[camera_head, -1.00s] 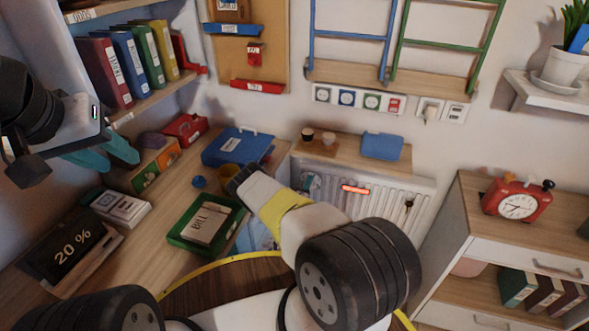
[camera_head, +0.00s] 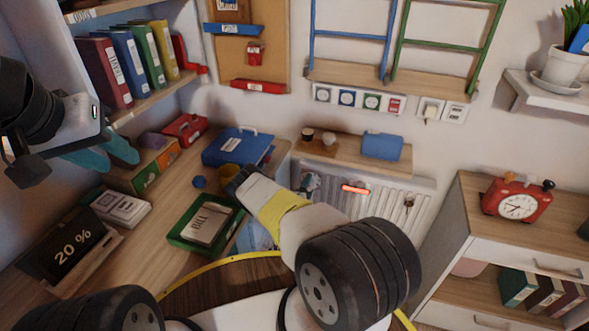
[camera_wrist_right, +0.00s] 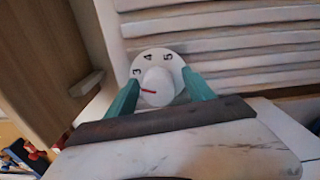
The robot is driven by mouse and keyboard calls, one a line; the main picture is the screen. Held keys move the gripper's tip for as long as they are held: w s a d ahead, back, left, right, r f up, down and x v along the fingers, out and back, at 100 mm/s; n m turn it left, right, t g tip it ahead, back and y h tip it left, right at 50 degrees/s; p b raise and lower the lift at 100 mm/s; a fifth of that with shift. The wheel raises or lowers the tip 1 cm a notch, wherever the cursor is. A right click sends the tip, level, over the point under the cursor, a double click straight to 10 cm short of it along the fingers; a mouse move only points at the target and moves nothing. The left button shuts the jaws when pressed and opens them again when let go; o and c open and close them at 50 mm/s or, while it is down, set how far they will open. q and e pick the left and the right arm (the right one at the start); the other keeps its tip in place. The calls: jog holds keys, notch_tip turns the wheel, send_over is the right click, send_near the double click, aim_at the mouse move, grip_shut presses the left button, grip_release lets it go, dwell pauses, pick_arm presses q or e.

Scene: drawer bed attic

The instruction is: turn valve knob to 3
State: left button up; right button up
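The valve knob (camera_wrist_right: 158,84) is white and round in the right wrist view, with a red mark on its left side. Its dial has small dark numerals along the upper rim, one of them a 4. My right gripper (camera_wrist_right: 161,80) has its teal fingers on either side of the knob. A narrow gap seems to show beside the knob; contact is hard to judge. In the head view my right arm covers that gripper, and I cannot make out the knob. My left gripper (camera_head: 112,160) is raised over the desk's left end, fingers apart and empty.
The white radiator (camera_head: 375,195) stands under a small wooden shelf (camera_head: 345,150). Its slats (camera_wrist_right: 235,40) lie just behind the knob. The desk (camera_head: 165,215) holds a green tray (camera_head: 177,240), a blue case (camera_head: 228,148) and a 20 % sign (camera_head: 70,250). A drawer cabinet (camera_head: 455,255) stands at right.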

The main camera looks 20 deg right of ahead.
jog(key=v, duration=0.7)
jog(key=shift+s+a, duration=0.2)
jog(key=shift+s, duration=0.1)
dwell(0.4)
